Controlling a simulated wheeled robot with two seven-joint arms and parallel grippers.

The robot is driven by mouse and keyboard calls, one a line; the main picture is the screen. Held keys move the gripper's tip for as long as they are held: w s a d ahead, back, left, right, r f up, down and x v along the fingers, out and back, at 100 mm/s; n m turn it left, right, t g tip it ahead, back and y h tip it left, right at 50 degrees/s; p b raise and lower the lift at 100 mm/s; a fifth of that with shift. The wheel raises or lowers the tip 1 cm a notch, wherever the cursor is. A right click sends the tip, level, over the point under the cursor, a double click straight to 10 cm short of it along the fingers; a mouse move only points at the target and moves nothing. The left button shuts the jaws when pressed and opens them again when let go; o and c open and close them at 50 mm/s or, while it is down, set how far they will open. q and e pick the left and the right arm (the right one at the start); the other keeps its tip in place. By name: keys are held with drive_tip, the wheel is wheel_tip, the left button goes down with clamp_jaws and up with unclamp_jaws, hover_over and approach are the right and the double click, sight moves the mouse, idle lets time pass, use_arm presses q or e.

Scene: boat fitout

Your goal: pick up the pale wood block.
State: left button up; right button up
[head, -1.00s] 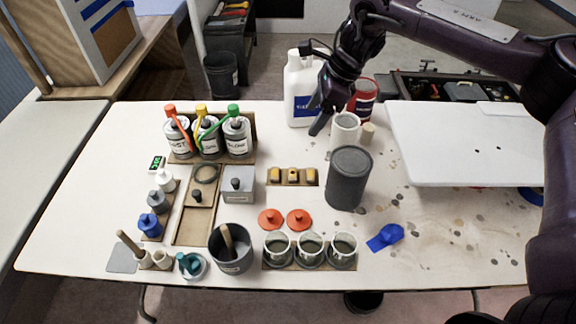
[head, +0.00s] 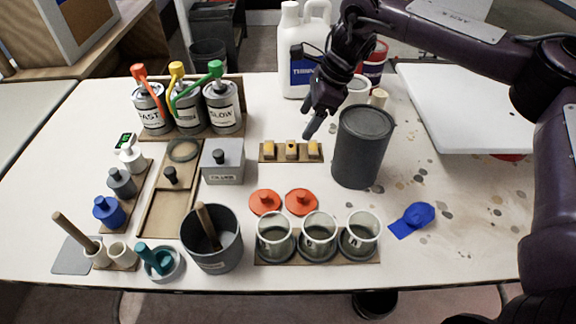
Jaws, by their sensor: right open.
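A small pale tan block (head: 378,97), which looks like the pale wood block, stands on the table at the back right, behind the dark grey can. It stands beside a white cup (head: 356,90). My right gripper (head: 311,122) reaches in from the upper right. It is open and empty, its fingers pointing down over the table. It shows left of the pale block and the cup, and just behind a rack of yellow pieces (head: 291,151). Its height above the table is hard to tell. My left gripper is not in view.
A dark grey can (head: 361,147) stands in front of the block. A large white jug (head: 294,55) and a red can (head: 375,64) stand behind. Labelled pump cans (head: 186,110) are at left, glass cups (head: 318,240) in front. A white panel (head: 470,110) fills the right.

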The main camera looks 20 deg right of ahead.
sight(293, 147)
drive_tip(key=shift+x, duration=1.05)
drive_tip(key=x, duration=0.6)
drive_tip(key=shift+w+f+b, duration=0.1)
drive_tip(key=shift+f+b, duration=0.25)
drive_tip(key=shift+f, duration=0.1)
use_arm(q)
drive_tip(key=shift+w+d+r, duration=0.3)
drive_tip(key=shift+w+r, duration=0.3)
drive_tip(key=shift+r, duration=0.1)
use_arm(e)
drive_tip(key=c, duration=1)
